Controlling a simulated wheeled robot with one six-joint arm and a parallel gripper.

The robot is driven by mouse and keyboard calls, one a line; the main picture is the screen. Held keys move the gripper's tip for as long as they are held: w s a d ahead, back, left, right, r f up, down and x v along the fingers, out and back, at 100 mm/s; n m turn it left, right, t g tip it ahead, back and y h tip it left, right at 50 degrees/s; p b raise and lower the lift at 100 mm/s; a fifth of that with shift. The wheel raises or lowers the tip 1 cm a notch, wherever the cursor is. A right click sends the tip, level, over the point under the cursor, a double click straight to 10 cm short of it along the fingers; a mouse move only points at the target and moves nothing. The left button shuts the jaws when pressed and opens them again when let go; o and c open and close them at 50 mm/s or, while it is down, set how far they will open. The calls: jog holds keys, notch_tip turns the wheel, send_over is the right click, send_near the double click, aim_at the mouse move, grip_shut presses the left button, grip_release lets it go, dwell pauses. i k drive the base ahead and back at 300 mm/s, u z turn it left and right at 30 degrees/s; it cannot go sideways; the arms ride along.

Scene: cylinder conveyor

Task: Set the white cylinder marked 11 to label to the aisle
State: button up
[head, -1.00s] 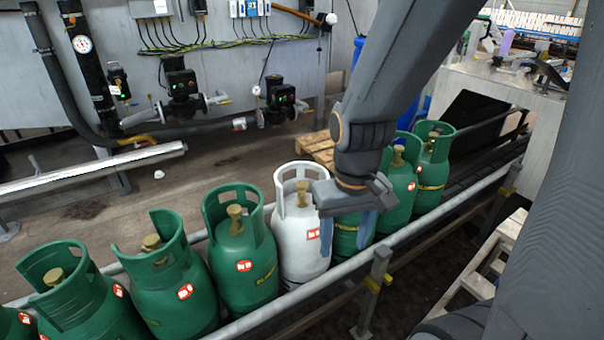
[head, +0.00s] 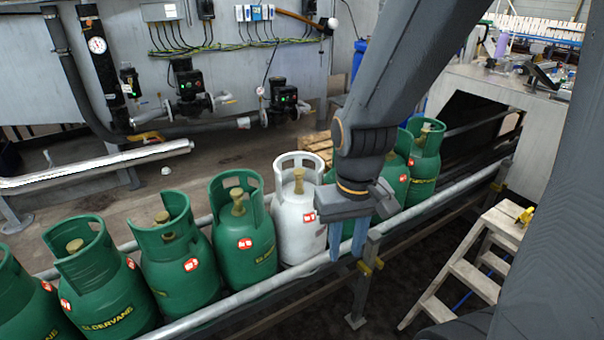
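The white cylinder (head: 298,222) stands upright on the conveyor (head: 262,302) in a row of green cylinders, with its collar and brass valve on top and a small red and white label on its front. I cannot read a number 11 on it. My gripper (head: 347,247) points down just to the right of the white cylinder, near the front rail. Its two blue fingers are spread apart with nothing visibly held between them. My gripper and arm hide part of the green cylinders behind.
Green cylinders (head: 244,240) stand close on the left of the white one, and more (head: 425,165) on the right. A metal rail with a post (head: 365,278) runs along the front. A wooden step (head: 470,268) stands at the right. A wall with pumps and gauges is behind.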

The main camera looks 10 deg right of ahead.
aim_at(301, 237)
jog(key=z, duration=0.85)
jog(key=i, duration=0.65)
jog(key=u, duration=0.7)
jog(key=i, duration=0.4)
jog(key=u, duration=0.35)
